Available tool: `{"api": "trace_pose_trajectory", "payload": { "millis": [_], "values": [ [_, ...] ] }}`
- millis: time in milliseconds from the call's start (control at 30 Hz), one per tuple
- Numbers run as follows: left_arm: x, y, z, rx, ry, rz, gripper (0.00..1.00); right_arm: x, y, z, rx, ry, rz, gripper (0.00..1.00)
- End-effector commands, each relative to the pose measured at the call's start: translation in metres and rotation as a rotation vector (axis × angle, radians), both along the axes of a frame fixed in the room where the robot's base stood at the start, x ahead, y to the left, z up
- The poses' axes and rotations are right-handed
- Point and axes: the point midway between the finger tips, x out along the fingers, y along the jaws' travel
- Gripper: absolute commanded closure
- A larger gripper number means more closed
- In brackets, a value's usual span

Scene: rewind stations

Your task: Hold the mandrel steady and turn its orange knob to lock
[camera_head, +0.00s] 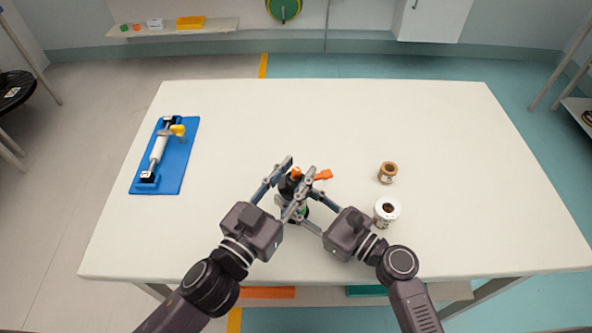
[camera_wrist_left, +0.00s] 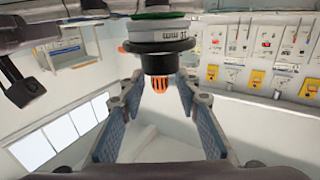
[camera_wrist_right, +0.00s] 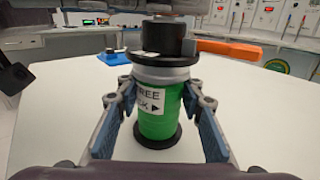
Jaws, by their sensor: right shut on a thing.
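The mandrel (camera_wrist_right: 160,105) stands upright near the table's front middle. My right gripper (camera_wrist_right: 160,90) is shut on the mandrel's body from the right. My left gripper (camera_wrist_left: 160,85) is open, one finger on each side of the black end and knob. In the head view the grippers partly hide the mandrel.
A blue base (camera_head: 177,178) with a white roller and a yellow handle lies at the left of the table (camera_head: 330,115). A brown spool (camera_head: 387,170) and a white-flanged spool (camera_head: 394,207) stand to the right.

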Motion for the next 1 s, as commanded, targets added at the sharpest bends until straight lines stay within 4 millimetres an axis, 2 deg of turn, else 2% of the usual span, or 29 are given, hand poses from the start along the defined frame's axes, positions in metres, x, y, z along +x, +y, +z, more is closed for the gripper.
{"api": "trace_pose_trajectory", "payload": {
  "millis": [367,633,1000],
  "values": [
    [0.0037,-0.0026,-0.0001,0.0,0.0,0.0,0.7,0.0001,0.0,0.0002,0.0,0.0,0.0,0.97],
    [0.0037,-0.0024,0.0001,0.0,0.0,0.0,0.98,0.0001,0.0,0.0002,0.0,0.0,0.0,0.97],
    [0.0031,-0.0048,0.0012,-0.009,-0.002,0.033,1.0,0.0002,-0.0001,0.0001,0.0,0.0,-0.001,0.97]
  ]
}}
